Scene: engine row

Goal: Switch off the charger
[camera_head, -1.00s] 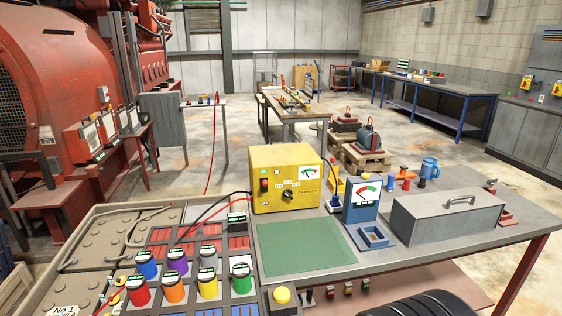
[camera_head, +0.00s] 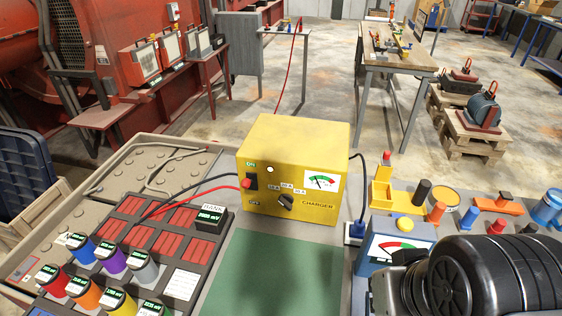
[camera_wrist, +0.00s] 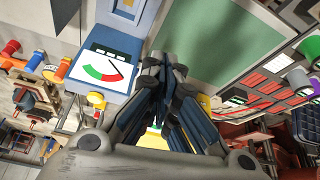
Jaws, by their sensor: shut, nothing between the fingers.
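The charger (camera_head: 290,160) is a yellow box at the back of the bench in the head view. Its front has a black switch with a red part (camera_head: 249,182) between the ON and OFF labels; I cannot tell which way it is set. A pale round lamp (camera_head: 270,169), a black knob (camera_head: 286,201) and a meter (camera_head: 322,181) with its needle up are also on the front. My gripper (camera_wrist: 167,68) is shut and empty in the wrist view, beside the blue meter box and green mat. Its fingers hide most of what lies behind them.
The green mat (camera_head: 262,270) in front of the charger is clear. Left of it are a battery tester (camera_head: 209,217) and several coloured cylinders (camera_head: 112,258). A blue meter box (camera_head: 366,250) stands to the right. Black and red cables (camera_head: 190,190) run to the charger's left side.

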